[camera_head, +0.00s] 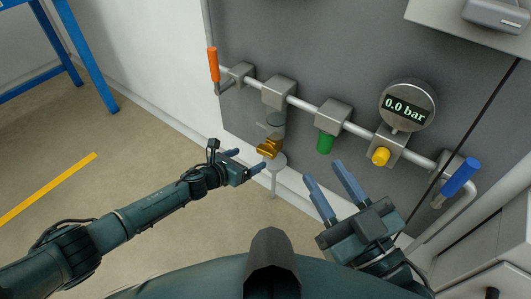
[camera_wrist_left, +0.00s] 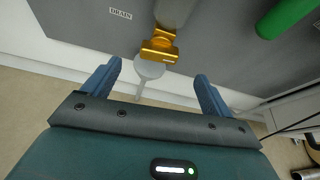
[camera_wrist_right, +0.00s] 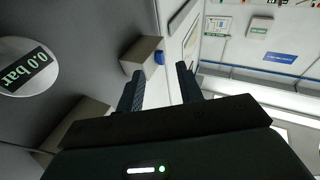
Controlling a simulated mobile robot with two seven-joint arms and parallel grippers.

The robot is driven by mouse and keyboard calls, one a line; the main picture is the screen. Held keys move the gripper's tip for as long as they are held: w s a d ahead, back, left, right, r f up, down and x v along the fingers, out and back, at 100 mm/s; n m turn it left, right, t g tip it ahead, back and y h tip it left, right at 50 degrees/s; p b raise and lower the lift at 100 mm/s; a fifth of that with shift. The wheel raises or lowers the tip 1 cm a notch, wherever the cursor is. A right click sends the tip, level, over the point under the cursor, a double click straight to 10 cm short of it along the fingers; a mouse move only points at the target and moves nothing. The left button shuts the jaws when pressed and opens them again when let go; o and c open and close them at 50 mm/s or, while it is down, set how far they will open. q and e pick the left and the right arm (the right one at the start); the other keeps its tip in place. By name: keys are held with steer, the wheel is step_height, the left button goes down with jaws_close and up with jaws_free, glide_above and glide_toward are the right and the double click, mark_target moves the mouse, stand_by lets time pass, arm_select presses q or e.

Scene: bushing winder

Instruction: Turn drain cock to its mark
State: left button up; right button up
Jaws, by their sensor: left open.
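The brass drain cock (camera_head: 269,148) hangs under the grey bowl of a pipe unit, above a white funnel (camera_head: 276,163). In the left wrist view the drain cock (camera_wrist_left: 160,45) lies beyond my fingertips, roughly midway between them, below a "DRAIN" label (camera_wrist_left: 121,13). Its mark cannot be made out. My left gripper (camera_head: 245,164) is open and empty, just left of the drain cock and apart from it. My right gripper (camera_head: 328,178) is open and empty, in front of the panel to the right; it also shows in the right wrist view (camera_wrist_right: 160,82).
The pipe carries an orange handle (camera_head: 213,65), a green part (camera_head: 325,143), a yellow knob (camera_head: 381,157), a gauge reading 0.0 bar (camera_head: 407,105) and a blue handle (camera_head: 461,176). A blue frame (camera_head: 88,62) stands at upper left.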

mark_target(263, 150)
arm_select(q)
steer(key=b+x, duration=0.1)
steer(key=x, duration=0.1)
steer(key=b+x, duration=0.1)
steer(key=x, duration=0.1)
steer(key=shift+d+f, duration=0.1)
steer(key=shift+f, duration=0.25)
steer(key=b+x, duration=0.4)
steer(key=x, duration=0.1)
steer(key=shift+w+d+b, duration=0.25)
steer(key=shift+w+b, duration=0.05)
steer(key=shift+w, duration=0.15)
arm_select(e)
step_height(263, 150, up, 8)
steer(key=n+t+y, duration=0.1)
steer(key=n+y, duration=0.6)
steer(key=y, duration=0.1)
steer(key=shift+w+d+n, duration=0.2)
steer(key=shift+d+n, duration=0.15)
steer(key=shift+n, duration=0.05)
steer(key=shift+f, duration=0.1)
arm_select(q)
steer(key=c, duration=1)
steer(key=shift+w+a+n+g+h, duration=0.15)
steer(key=shift+n+g+h, duration=0.35)
steer(key=shift+n, duration=0.7)
steer(key=shift+n+h, duration=0.3)
arm_select(e)
steer(key=shift+t, duration=0.4)
